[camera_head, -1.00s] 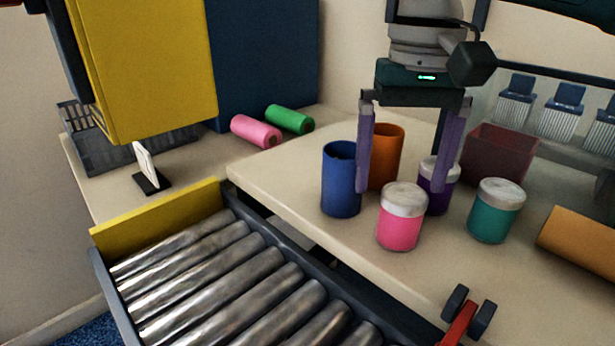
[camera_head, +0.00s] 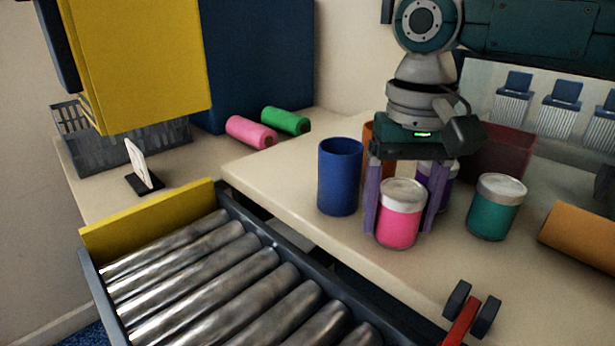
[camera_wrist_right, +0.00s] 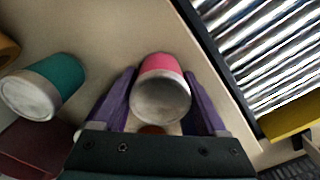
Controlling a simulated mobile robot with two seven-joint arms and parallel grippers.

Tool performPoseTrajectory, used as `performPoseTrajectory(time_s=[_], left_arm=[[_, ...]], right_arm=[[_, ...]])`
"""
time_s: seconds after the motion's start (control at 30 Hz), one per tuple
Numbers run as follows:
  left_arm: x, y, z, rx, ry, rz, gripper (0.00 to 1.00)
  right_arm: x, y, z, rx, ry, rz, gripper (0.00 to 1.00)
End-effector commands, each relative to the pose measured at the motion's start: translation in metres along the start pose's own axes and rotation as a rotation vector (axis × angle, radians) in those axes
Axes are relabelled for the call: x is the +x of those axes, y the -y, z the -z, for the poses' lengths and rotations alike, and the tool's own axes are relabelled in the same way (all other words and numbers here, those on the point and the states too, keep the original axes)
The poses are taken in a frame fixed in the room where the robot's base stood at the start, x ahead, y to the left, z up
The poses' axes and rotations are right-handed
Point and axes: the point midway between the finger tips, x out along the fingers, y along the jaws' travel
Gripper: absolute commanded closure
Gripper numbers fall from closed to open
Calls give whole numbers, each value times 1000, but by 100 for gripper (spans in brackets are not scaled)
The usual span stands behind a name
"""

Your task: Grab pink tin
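The pink tin (camera_head: 399,222) with a pale grey lid stands upright on the table, near its front edge. My right gripper (camera_head: 402,226) is lowered over it from above, with its purple fingers on either side of the tin. In the right wrist view the pink tin (camera_wrist_right: 161,85) sits between the two spread fingers of the right gripper (camera_wrist_right: 163,92), with small gaps visible beside it. A purple tin (camera_head: 447,172) stands just behind, partly hidden by the gripper. My left gripper is not in view.
A blue cup (camera_head: 340,180) is close on the left, with an orange cup (camera_head: 367,140) mostly hidden behind. A teal tin (camera_head: 495,212) stands to the right, near an orange roll (camera_head: 585,238). A roller conveyor (camera_head: 220,285) runs along the table's front left.

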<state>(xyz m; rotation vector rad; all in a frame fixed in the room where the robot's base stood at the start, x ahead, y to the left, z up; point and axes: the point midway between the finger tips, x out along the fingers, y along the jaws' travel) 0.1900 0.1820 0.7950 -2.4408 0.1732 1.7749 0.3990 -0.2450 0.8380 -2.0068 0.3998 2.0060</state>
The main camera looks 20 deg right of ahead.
Motion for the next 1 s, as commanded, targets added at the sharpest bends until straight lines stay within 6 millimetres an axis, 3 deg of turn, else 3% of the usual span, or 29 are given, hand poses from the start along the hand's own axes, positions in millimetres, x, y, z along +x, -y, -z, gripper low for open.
performPoseTrajectory(time_s=[0.07, 0.6, 0.83, 1.0], left_arm=[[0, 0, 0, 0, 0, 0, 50], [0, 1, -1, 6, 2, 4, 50], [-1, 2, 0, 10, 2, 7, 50], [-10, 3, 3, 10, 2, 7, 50]], right_arm=[[0, 0, 0, 0, 0, 0, 35], [0, 0, 0, 0, -1, 1, 93], [-3, 0, 0, 0, -1, 1, 94], [-29, 0, 1, 0, -3, 2, 94]])
